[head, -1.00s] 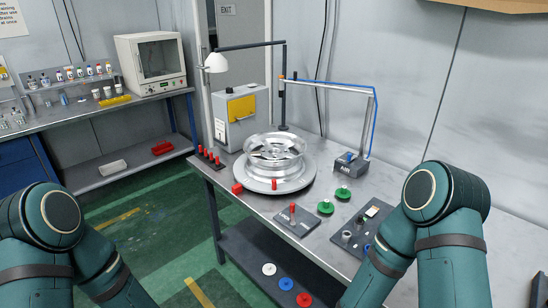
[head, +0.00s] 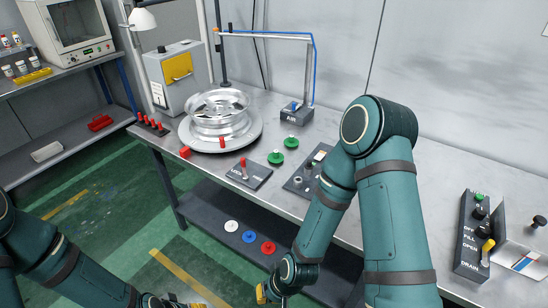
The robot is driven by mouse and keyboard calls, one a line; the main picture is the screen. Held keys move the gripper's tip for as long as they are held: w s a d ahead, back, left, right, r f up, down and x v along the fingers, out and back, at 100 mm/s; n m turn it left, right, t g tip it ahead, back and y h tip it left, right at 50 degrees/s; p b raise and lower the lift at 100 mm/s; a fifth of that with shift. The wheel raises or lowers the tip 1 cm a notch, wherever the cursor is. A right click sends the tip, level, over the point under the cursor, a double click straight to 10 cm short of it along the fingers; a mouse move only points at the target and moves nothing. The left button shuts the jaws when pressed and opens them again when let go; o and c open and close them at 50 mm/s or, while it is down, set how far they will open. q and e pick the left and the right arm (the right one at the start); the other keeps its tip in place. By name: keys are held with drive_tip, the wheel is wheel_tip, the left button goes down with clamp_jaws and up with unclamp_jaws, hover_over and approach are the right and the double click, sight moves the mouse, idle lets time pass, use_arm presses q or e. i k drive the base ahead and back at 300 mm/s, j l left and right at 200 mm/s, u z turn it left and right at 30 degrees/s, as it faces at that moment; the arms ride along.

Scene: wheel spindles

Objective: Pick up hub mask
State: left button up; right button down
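No part is labelled as the hub mask, so I cannot tell for certain which one it is. Two green discs with knobs, one nearer (head: 276,158) and one farther (head: 291,142), lie on the table right of a silver wheel (head: 219,113). A white disc (head: 231,226), a blue disc (head: 249,237) and a red disc (head: 268,248) lie in a row on the lower shelf. My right gripper (head: 266,293) is low at the bottom edge, below the red disc and apart from it. My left gripper (head: 168,301) is partly cut off at the bottom edge. Neither gripper's fingers show clearly.
The wheel sits on a round turntable (head: 187,134) on the metal table (head: 330,125). A lever plate (head: 249,174), a socket panel (head: 300,184) and an air box (head: 297,112) stand nearby. A valve panel (head: 472,240) stands at right. Green floor is open at left.

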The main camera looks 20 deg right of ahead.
sight(276, 158)
drive_tip(key=i+j, duration=0.45)
drive_tip(key=i+j+z, duration=0.2)
drive_tip(key=z, duration=0.25)
drive_tip(key=i+j+z, duration=0.1)
drive_tip(key=j+z, duration=0.3)
